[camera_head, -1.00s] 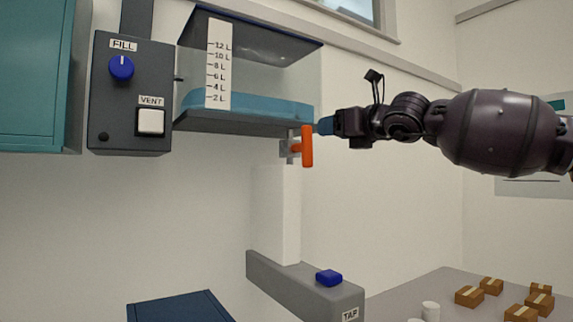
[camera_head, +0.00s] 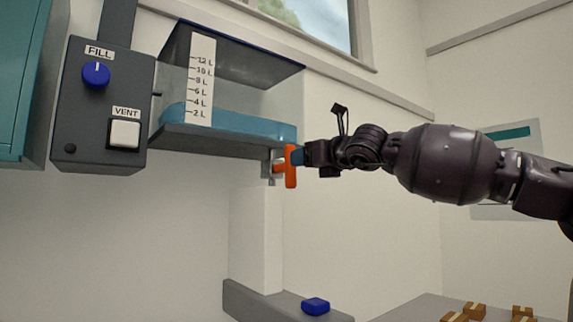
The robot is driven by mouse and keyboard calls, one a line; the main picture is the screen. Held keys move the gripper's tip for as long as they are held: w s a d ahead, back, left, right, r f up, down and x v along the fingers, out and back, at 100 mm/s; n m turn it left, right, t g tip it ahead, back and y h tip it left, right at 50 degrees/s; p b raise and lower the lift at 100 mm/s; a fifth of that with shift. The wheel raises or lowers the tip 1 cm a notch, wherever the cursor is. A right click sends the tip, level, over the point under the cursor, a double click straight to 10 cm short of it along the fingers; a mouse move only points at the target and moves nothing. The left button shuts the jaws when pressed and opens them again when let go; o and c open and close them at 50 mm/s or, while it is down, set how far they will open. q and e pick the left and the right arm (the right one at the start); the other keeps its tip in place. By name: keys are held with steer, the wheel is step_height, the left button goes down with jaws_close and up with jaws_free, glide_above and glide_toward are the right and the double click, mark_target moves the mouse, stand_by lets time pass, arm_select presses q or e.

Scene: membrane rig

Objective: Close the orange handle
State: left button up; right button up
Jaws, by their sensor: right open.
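The orange handle (camera_head: 290,167) stands upright on a small grey valve (camera_head: 268,168) under the right end of the clear tank (camera_head: 225,100). The tank holds a low layer of blue liquid. My right gripper (camera_head: 298,157) comes in from the right, with its blue fingertips at the upper part of the handle. The fingertips look close to or touching the handle; I cannot tell which, and the gap between them is hard to see. My left gripper is not in view.
A dark control box (camera_head: 100,110) with a blue FILL knob (camera_head: 96,75) and a white VENT button (camera_head: 125,134) hangs at left. Below, a grey ledge (camera_head: 245,303) carries a blue block (camera_head: 315,306).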

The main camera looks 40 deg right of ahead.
mark_target(287, 163)
steer(key=w, duration=0.2)
steer(key=w+p, duration=0.1)
steer(key=w, duration=0.2)
steer(key=w+p, duration=0.1)
steer(key=w, duration=0.1)
steer(key=shift+w+d, duration=0.25)
steer(key=shift+d, duration=0.15)
steer(key=shift+w, duration=0.25)
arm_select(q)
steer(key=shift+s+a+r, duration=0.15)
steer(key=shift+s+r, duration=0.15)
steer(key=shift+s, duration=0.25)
arm_select(e)
steer(key=c, duration=0.9)
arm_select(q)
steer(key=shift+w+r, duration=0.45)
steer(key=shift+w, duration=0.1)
